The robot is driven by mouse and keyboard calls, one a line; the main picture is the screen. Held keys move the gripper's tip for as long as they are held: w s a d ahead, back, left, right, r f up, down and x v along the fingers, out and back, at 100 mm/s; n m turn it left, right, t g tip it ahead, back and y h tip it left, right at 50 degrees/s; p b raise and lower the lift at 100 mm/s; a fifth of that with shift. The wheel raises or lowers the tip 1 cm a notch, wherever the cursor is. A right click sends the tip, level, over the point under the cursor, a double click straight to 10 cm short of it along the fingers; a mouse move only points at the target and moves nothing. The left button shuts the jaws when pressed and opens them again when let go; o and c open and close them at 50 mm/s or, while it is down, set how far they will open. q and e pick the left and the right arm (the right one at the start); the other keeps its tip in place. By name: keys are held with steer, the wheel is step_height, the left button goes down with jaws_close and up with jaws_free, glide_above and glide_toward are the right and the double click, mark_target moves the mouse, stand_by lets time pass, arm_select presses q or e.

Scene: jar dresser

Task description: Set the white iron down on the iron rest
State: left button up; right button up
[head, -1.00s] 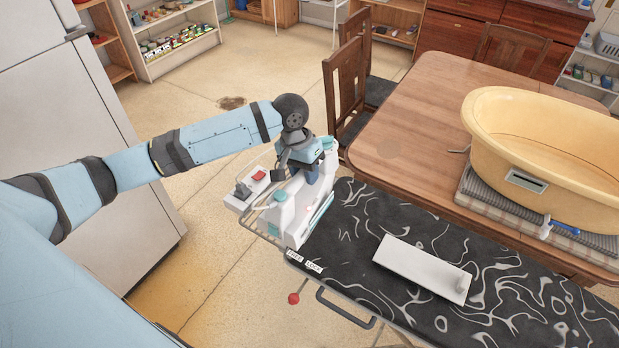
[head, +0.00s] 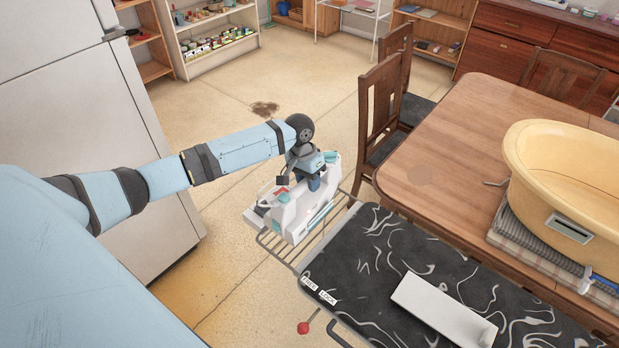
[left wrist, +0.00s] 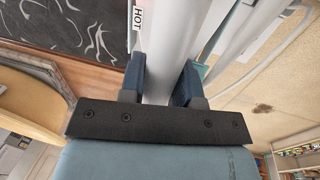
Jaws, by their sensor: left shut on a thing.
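In the left wrist view the two dark blue fingers (left wrist: 160,82) press on both sides of the white handle (left wrist: 172,35). The iron rest (head: 274,247) is a wire rack at the board's end; its bars show around and below the iron. Whether the iron touches the bars cannot be told. My right gripper is not in view.
The ironing board (head: 370,255) has a dark patterned cover and carries a white sleeve board (head: 440,308). A wooden table (head: 450,150) with a yellow tub (head: 560,165) stands to the right. A chair (head: 380,120) stands behind, and a fridge (head: 110,130) at left.

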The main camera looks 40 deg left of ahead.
mark_target(309, 194)
arm_select(q)
steer(key=shift+f, duration=0.3)
step_height(309, 194, down, 4)
steer(key=b, duration=0.3)
steer(key=shift+w+b, duration=0.1)
steer(key=shift+b, duration=0.3)
steer(key=shift+f+b, duration=0.75)
steer(key=shift+b, duration=0.2)
steer(key=shift+f, duration=0.1)
steer(key=shift+f, duration=0.55)
steer(key=o, duration=1.1)
